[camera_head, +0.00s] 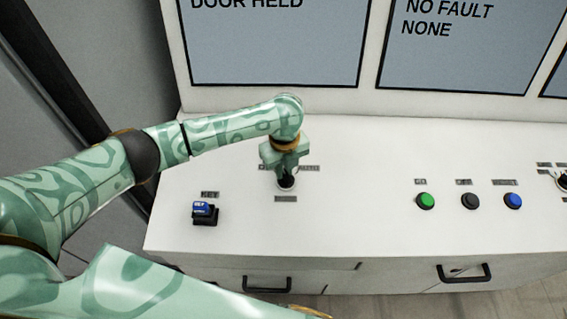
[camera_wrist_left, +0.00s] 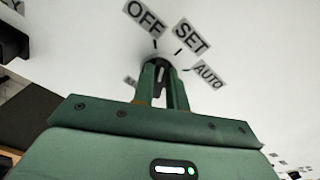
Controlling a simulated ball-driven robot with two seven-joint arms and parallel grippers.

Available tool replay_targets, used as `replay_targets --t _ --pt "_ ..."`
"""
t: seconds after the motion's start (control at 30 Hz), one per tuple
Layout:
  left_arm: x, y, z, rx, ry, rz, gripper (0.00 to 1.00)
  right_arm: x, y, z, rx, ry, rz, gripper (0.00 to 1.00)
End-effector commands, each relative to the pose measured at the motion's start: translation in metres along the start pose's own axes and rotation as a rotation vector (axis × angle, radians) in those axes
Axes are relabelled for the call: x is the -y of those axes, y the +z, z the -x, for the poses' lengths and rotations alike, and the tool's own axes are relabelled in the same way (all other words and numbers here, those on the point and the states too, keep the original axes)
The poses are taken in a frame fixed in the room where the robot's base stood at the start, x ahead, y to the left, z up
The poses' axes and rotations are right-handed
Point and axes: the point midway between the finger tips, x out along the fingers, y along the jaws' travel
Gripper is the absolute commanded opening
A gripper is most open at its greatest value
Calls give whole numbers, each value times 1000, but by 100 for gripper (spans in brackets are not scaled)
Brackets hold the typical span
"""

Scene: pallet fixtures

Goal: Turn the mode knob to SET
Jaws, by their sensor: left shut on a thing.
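The dark mode knob (camera_head: 286,183) sits on the white sloping panel, and its dark top also shows in the left wrist view (camera_wrist_left: 157,63). Around it in the wrist view are the OFF label (camera_wrist_left: 146,18), the SET label (camera_wrist_left: 190,37) and the AUTO label (camera_wrist_left: 209,75), each with a tick mark. My left gripper (camera_head: 286,174) points down at the knob and is shut on it, with a green finger on either side (camera_wrist_left: 163,80). The fingers hide much of the knob, so I cannot tell which label its pointer faces. My right gripper is not in view.
A blue-topped key switch (camera_head: 205,212) stands left of the knob. A green button (camera_head: 425,201), a dark button (camera_head: 470,201) and a blue button (camera_head: 513,201) sit to the right. Screens (camera_head: 272,40) rise behind. The panel between knob and buttons is clear.

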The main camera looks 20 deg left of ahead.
Motion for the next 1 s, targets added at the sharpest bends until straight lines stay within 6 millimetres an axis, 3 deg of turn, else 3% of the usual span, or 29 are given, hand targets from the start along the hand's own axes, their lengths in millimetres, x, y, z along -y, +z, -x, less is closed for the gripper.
replay_targets --t 0.13,0.5,1.0 --pt "2 0 3 -1 0 -121 0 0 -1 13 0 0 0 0" --pt "4 -1 1 -1 -1 -371 0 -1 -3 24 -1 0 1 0" --pt "5 -1 0 -1 -2 -472 0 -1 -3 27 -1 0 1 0"
